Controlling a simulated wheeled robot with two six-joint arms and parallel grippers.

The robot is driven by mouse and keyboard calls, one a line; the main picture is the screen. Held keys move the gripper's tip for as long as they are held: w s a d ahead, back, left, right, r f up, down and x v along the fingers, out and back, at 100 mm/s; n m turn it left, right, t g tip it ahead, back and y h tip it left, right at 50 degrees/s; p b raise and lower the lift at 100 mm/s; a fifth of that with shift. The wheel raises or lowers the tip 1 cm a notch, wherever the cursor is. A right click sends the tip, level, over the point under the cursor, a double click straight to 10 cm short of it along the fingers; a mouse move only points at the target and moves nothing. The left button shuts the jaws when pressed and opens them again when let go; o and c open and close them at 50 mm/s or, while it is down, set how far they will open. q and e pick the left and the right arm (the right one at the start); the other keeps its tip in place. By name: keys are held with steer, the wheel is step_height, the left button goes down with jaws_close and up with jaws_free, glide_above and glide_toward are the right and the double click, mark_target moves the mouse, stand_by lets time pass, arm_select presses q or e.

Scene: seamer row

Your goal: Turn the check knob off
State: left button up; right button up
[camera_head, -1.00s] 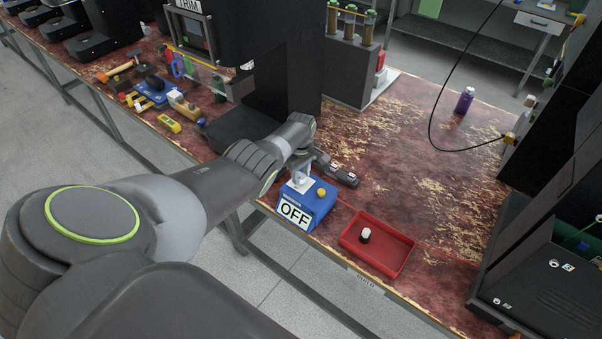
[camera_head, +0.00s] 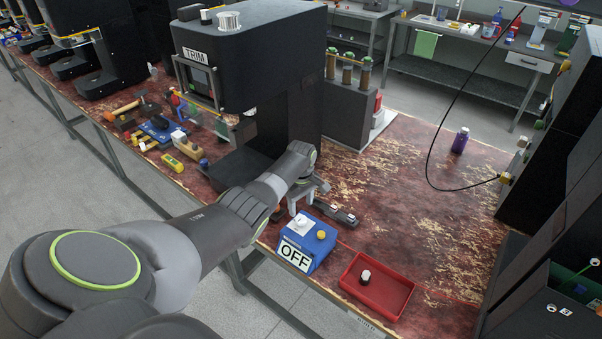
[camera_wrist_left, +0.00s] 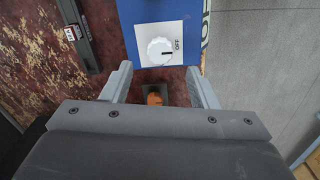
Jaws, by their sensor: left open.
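The blue control box (camera_head: 309,243) stands at the table's front edge with a white sign reading OFF on its front. The white check knob (camera_head: 301,223) sits on its top, beside a yellow button (camera_head: 320,234). In the left wrist view the round white knob (camera_wrist_left: 160,50) is on a white plate, and its dark mark points toward the printed OFF. My left gripper (camera_head: 303,198) is just behind the box, apart from the knob. In the wrist view its open fingers (camera_wrist_left: 163,84) are short of the knob, with nothing held.
A red tray (camera_head: 405,289) holding a small black-and-white piece (camera_head: 365,276) stands right of the box. A dark bar-shaped item (camera_head: 338,214) lies behind the box. The black TRIM machine (camera_head: 250,70) rises behind my arm. The table at right is mostly clear.

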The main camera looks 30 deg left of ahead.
mark_target(301, 218)
arm_select(q)
step_height(301, 218, up, 12)
steer(key=shift+f+b, duration=0.15)
steer(key=shift+b, duration=0.15)
stand_by(0.5)
